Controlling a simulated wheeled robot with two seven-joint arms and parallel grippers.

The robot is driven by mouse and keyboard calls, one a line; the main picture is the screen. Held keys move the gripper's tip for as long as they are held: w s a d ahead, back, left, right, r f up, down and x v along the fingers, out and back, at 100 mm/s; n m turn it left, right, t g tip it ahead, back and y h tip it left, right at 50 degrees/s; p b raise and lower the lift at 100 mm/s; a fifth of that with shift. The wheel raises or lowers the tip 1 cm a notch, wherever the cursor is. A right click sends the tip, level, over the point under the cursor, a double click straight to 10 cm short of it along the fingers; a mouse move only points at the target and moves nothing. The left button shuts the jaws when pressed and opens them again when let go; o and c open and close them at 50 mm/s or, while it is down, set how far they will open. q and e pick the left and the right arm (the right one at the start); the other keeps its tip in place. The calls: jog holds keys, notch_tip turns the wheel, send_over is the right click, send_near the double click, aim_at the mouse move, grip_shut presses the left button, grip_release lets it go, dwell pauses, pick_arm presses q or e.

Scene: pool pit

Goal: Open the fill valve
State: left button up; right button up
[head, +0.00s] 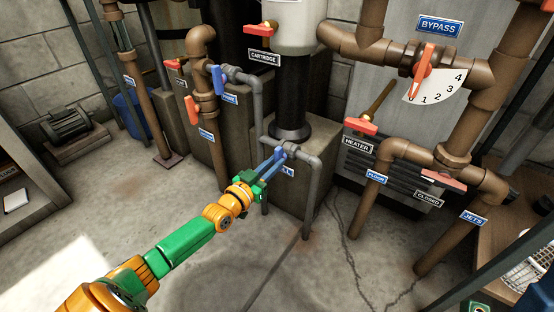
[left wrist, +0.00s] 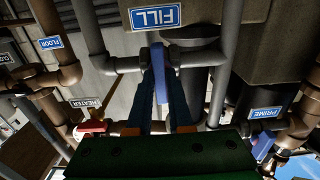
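The fill valve has a blue lever handle (head: 290,148) on a grey pipe in front of the black cartridge housing. Its blue FILL label (head: 288,170) is partly covered by my gripper in the head view and reads upside down in the left wrist view (left wrist: 155,17). My left gripper (head: 276,160) reaches the handle from the lower left. In the left wrist view, the handle (left wrist: 159,72) lies between the two parted fingers of the gripper (left wrist: 161,70). It is close to the left finger, with a gap on the right; contact is unclear. My right gripper is out of view.
Grey pipes (head: 314,190) run beside the fill valve. The prime valve's blue handle (head: 218,80) is to the left. Red handles sit at the heater (head: 361,126), bypass (head: 423,69) and jets line (head: 444,180). The floor (head: 215,250) in front is clear.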

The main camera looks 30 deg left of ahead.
pick_arm(q)
grip_shut()
jog(key=n+b, duration=0.2)
jog(key=n, duration=1.6)
jog(key=shift+n+b, duration=0.3)
jog(key=shift+b, duration=0.1)
jog(key=o, duration=0.7)
grip_release()
jog(key=shift+o, duration=0.2)
